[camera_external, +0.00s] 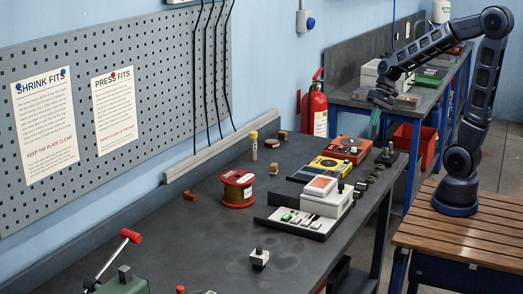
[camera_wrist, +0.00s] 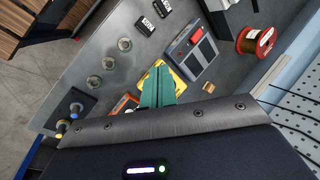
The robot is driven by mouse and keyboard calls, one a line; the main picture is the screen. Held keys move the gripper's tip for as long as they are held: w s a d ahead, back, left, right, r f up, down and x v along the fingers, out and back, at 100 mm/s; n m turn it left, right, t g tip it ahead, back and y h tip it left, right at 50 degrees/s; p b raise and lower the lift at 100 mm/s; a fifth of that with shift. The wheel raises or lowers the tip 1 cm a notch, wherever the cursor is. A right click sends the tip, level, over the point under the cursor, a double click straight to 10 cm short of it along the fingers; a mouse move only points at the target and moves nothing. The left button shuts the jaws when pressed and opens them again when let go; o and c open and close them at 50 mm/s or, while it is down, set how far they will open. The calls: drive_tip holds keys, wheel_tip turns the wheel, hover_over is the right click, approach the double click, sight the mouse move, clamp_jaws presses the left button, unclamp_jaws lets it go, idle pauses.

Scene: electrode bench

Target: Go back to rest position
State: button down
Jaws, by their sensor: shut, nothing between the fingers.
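My gripper (camera_external: 376,117) hangs from my bent arm, above and behind the far right end of the dark workbench (camera_external: 215,255). Its teal fingers point down and touch nothing that I can make out. In the wrist view the fingers (camera_wrist: 157,88) are closed together with nothing between them. They overlap a yellow device (camera_wrist: 182,83) on the bench below. My arm stands on a slatted wooden top (camera_external: 490,225) at the right.
The bench holds a wire spool (camera_external: 237,188), a yellow device (camera_external: 328,167), an orange device (camera_external: 349,149), a pale boxy device (camera_external: 330,200) and several small discs (camera_wrist: 109,63). A fire extinguisher (camera_external: 314,108) stands by the wall. A second bench (camera_external: 345,95) stands behind my gripper, with a red bin (camera_external: 414,146) below.

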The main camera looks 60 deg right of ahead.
drive_tip(key=s+r+n+t+h, duration=0.1)
drive_tip(key=s+r+n+h, duration=0.1)
drive_tip(key=s, duration=0.4)
drive_tip(key=s+d+r+n+t+h, duration=0.1)
drive_tip(key=s+r+n+t+h, duration=0.1)
drive_tip(key=s+r, duration=0.4)
drive_tip(key=shift+s+d+n+h, duration=0.25)
drive_tip(key=shift+s+n+h, duration=0.25)
drive_tip(key=shift+s+n, duration=0.35)
